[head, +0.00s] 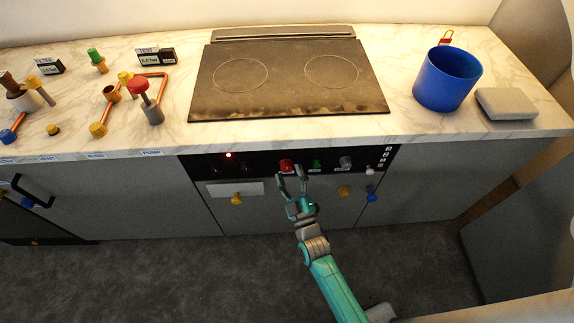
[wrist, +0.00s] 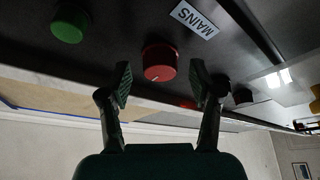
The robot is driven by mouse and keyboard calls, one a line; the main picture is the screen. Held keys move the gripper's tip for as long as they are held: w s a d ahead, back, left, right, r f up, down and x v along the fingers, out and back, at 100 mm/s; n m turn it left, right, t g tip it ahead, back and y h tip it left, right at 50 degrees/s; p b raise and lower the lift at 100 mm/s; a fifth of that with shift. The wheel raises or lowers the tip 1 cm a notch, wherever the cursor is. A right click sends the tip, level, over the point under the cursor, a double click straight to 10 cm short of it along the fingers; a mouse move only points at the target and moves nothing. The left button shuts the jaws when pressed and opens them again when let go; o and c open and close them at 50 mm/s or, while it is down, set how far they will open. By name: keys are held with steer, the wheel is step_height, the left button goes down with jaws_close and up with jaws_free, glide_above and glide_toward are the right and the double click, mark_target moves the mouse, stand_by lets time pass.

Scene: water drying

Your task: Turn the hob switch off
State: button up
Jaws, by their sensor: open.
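The black control panel (head: 262,163) runs along the counter front below the hob (head: 285,85). It carries a red knob (head: 286,166), a green knob (head: 316,164), a grey knob (head: 345,162) and dark switches at its left. A small red light (head: 228,155) glows above the dark switches. I cannot tell which is the hob switch. My gripper (head: 292,177) is open in front of the red knob. In the wrist view, my gripper's (wrist: 161,82) fingertips stand either side of the red knob (wrist: 160,62), with no clear contact. A MAINS label (wrist: 194,19) is beside it.
Yellow knobs (head: 236,200) and a blue knob (head: 371,196) stick out below the panel. On the counter are a blue pot (head: 447,78), a grey block (head: 506,103) and copper pipework with valves (head: 108,94) at left. The floor in front is clear.

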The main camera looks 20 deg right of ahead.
mark_target(288, 170)
steer(key=shift+x, duration=1.6)
steer(key=c, duration=1.2)
